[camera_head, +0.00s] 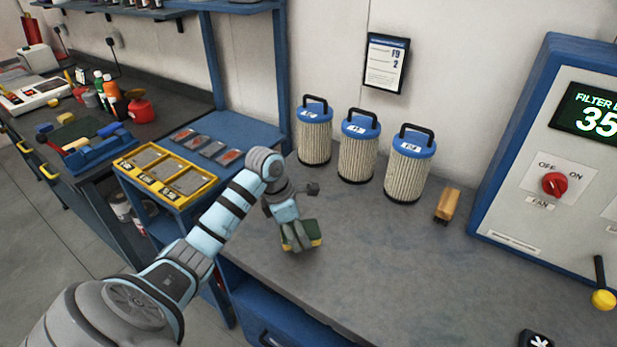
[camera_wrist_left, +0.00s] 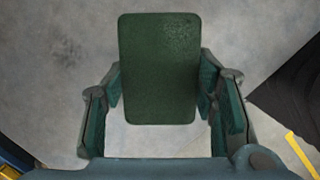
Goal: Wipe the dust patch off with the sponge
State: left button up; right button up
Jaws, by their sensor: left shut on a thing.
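My left gripper (camera_head: 296,238) is shut on a sponge (camera_head: 316,238) with a green top and a yellowish lower layer. It is at the left part of the grey bench top, and I cannot tell whether the sponge touches the surface. In the left wrist view the green sponge (camera_wrist_left: 160,70) sits between the two fingers of the left gripper (camera_wrist_left: 160,95). A darker, mottled area, possibly the dust patch (camera_head: 375,238), shows faintly on the bench right of the sponge; its edges are unclear. My right gripper is in neither view.
Three pleated filters with blue caps, the nearest one (camera_head: 408,170), stand along the wall. A wooden-handled brush (camera_head: 447,206) lies right of them. A control cabinet (camera_head: 520,150) with a red knob stands at the right. A yellow tray (camera_head: 165,174) is at the left.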

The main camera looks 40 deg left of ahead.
pick_arm(q)
jog(key=shift+r+p, duration=0.55)
jog(key=shift+r, duration=0.4)
jog(key=shift+r+p, duration=0.9)
jog(key=shift+r, duration=0.35)
